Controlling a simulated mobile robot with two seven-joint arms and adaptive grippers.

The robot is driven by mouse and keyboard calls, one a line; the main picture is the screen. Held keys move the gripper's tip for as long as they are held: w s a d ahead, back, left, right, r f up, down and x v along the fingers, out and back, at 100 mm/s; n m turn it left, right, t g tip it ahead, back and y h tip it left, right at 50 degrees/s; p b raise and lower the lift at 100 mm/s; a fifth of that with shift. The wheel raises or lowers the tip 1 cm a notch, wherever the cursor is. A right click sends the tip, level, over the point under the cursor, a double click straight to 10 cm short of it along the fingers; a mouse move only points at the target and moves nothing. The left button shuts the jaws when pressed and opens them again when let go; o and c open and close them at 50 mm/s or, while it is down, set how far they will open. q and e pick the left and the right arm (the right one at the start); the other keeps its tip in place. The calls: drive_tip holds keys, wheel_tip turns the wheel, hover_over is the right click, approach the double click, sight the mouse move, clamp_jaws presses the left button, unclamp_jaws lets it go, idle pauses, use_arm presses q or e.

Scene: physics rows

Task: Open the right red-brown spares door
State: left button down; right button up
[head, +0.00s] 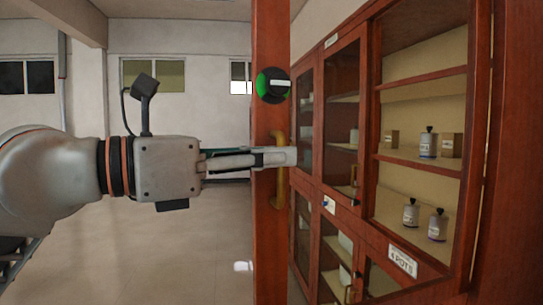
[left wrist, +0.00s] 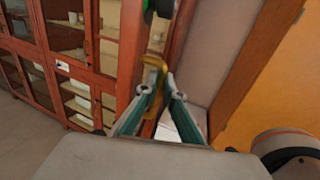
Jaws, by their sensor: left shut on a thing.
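A red-brown door (head: 270,220) stands out from the cabinet, seen nearly edge-on in the head view. It carries a brass bar handle (head: 279,190) and a round green and black knob (head: 273,85) above it. My left gripper (head: 285,157) comes in from the left and is shut on the handle. In the left wrist view, the fingers of the left gripper (left wrist: 160,92) lie on both sides of the handle (left wrist: 153,75). The cabinet bay (head: 425,75) at the right is open. My right gripper is not in view.
Bottles (head: 428,143) and small boxes (head: 451,145) stand on the open bay's shelves. Other glazed doors (head: 341,110) beyond look shut. A label reading "4 POTS" (head: 403,260) sits below the bay. The floor (head: 150,255) left of the door is clear.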

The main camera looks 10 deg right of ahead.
use_arm(q)
drive_tip(key=c, duration=2.2)
unclamp_jaws()
drive_tip(key=shift+d, duration=0.2)
drive_tip(key=shift+o, duration=0.2)
drive_tip(key=shift+a, duration=0.2)
drive_tip(key=v, duration=1.2)
drive_tip(key=shift+d, duration=0.15)
